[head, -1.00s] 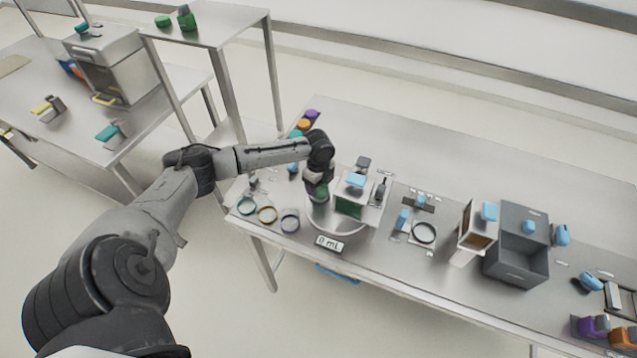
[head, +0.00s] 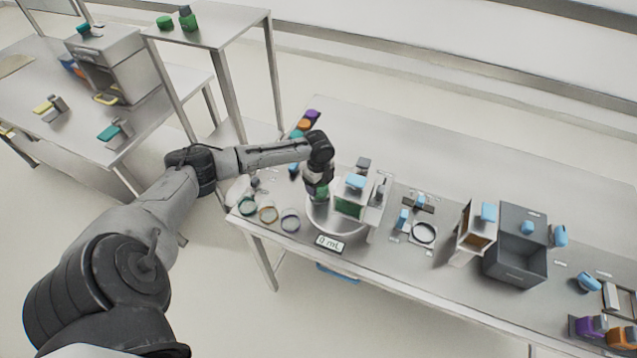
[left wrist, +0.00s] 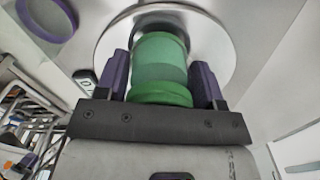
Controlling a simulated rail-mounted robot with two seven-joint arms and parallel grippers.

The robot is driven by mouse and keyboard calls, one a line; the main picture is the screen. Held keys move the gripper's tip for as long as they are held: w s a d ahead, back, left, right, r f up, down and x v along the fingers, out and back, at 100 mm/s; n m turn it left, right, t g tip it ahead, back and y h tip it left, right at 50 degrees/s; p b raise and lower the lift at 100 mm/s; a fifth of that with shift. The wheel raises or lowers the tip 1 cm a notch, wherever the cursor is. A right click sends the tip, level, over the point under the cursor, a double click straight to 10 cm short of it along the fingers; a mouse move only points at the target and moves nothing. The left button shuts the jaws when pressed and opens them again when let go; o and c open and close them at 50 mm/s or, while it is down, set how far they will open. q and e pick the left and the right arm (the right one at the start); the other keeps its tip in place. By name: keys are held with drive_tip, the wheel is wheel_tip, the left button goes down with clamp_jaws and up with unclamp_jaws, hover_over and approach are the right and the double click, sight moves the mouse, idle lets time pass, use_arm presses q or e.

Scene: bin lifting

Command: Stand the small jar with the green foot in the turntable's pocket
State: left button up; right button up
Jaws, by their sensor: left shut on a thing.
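The small green jar (left wrist: 160,60) is between the fingers of my left gripper (left wrist: 160,85) in the left wrist view, with its bright green end nearest the gripper. In the head view the jar (head: 321,192) is partly hidden under my left gripper (head: 318,180). The turntable (head: 322,222) is a pale round disc below it; it also shows in the left wrist view (left wrist: 222,62). A dark round pocket edge (left wrist: 165,20) shows past the jar's far end. I cannot tell whether the jar touches the pocket floor. My right gripper is not in view.
A box with a green panel (head: 349,206) stands close to the right of the jar. A "0 mL" display (head: 329,243) is at the turntable's front. Several coloured rings (head: 268,214) lie to the left. A grey open bin (head: 518,250) stands further right.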

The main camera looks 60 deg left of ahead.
use_arm(q)
drive_tip(key=shift+p, duration=0.4)
drive_tip(key=shift+f, duration=0.9)
idle(1.5)
drive_tip(key=shift+f+p, duration=0.1)
drive_tip(key=shift+p, duration=0.2)
idle(0.5)
drive_tip(key=o, duration=1.2)
wheel_tip(320, 180, up, 8)
drive_tip(key=p, duration=0.8)
